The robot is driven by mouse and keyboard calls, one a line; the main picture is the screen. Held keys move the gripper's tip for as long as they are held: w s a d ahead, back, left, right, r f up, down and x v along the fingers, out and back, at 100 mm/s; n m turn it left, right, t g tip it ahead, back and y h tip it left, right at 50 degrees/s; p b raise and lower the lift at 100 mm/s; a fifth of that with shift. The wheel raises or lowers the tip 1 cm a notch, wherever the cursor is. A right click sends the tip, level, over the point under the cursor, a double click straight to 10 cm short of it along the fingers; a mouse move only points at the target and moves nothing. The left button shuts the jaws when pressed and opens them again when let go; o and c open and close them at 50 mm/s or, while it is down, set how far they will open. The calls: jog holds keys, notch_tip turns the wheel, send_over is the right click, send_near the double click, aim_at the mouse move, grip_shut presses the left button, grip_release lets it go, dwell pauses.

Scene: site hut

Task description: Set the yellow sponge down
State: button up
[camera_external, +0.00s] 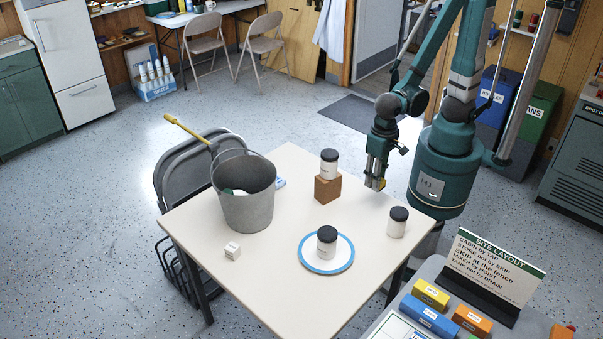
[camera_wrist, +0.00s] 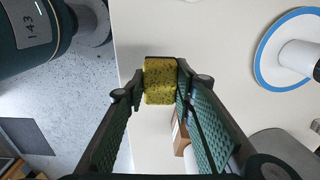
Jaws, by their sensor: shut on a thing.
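The yellow sponge (camera_wrist: 160,82) is pinched between the two fingertips of my gripper (camera_wrist: 161,88) in the wrist view. In the external view my gripper (camera_external: 375,181) points down above the right back part of the cream table (camera_external: 290,290), to the right of the brown block. Only a small yellow edge of the sponge (camera_external: 382,183) shows there. The sponge appears to be held above the tabletop; the exact height is hard to tell. In the wrist view the table's edge runs just left of the sponge.
A jar (camera_external: 329,164) stands on the brown block (camera_external: 327,188). Another jar (camera_external: 326,243) stands on a blue-rimmed plate (camera_external: 347,262). A third jar (camera_external: 397,222) stands near the right edge. A grey bucket (camera_external: 248,207) and small white block (camera_external: 232,251) are left. The front of the table is clear.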

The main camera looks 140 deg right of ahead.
jog(key=shift+r, duration=0.15)
notch_tip(320, 180, up, 18)
jog(key=w+d, duration=0.4)
jog(key=d, duration=1.3)
jog(key=s+d+p, duration=0.1)
jog(key=s+d, duration=0.1)
jog(key=d, duration=1.5)
notch_tip(320, 180, down, 18)
jog(key=shift+f+b, duration=0.65)
jog(key=shift+f, duration=2.5)
